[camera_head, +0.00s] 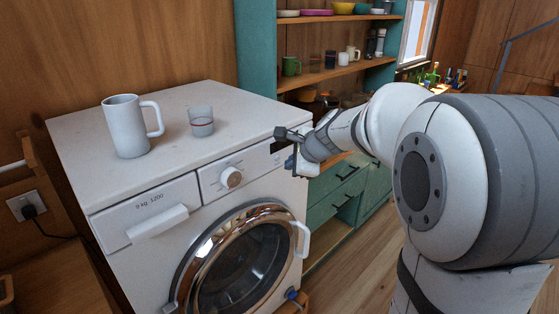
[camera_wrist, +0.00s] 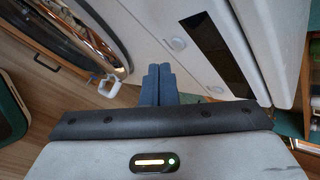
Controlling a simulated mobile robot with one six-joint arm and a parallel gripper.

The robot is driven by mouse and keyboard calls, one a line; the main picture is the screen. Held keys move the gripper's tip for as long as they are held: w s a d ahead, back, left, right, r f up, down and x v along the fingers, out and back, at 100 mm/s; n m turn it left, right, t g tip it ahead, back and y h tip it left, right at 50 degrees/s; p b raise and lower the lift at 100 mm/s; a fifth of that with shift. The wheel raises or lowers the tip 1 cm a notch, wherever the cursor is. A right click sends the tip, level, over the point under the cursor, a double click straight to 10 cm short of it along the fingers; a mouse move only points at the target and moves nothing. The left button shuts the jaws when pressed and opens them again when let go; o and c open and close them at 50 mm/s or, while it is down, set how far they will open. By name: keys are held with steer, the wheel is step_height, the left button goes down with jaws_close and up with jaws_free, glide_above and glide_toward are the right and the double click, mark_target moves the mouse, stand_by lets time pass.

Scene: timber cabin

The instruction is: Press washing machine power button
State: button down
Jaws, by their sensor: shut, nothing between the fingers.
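The white washing machine (camera_head: 140,262) stands at the left in the head view, its front panel facing me. In the wrist view its panel (camera_wrist: 150,22) carries a round pale button (camera_wrist: 177,43) next to a dark display (camera_wrist: 205,52). My gripper (camera_head: 290,161) is at the panel's right end in the head view, where the arm hides part of the panel; I cannot make out the button there. In the wrist view my gripper (camera_wrist: 159,70) has its blue fingers together and empty. The tips appear just short of the button and slightly left of it; contact cannot be told.
A white mug (camera_head: 125,128) and a glass (camera_head: 201,121) stand on the machine's top. A knob (camera_head: 231,177) sits left of my gripper. The round door (camera_head: 245,262) with its handle (camera_head: 301,239) is below. Teal shelves (camera_head: 257,50) stand behind.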

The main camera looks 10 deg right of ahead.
steer(key=s+d, duration=0.1)
steer(key=s, duration=0.1)
steer(key=s+d+b, duration=0.1)
steer(key=s+d, duration=0.1)
steer(key=shift+a, duration=0.1)
stand_by(0.3)
steer(key=s+f+n+g+h, duration=0.1)
steer(key=s+f+n, duration=0.3)
steer(key=s+n, duration=0.5)
steer(key=s+a+f+n+g+h, duration=0.1)
steer(key=s+f+n+g, duration=0.3)
steer(key=s+n, duration=0.5)
steer(key=s+f+h, duration=0.1)
steer(key=s, duration=0.6)
steer(key=shift+s+f+n+g+h, duration=0.15)
steer(key=shift+s+n+g+h, duration=0.15)
steer(key=shift+s+n, duration=0.1)
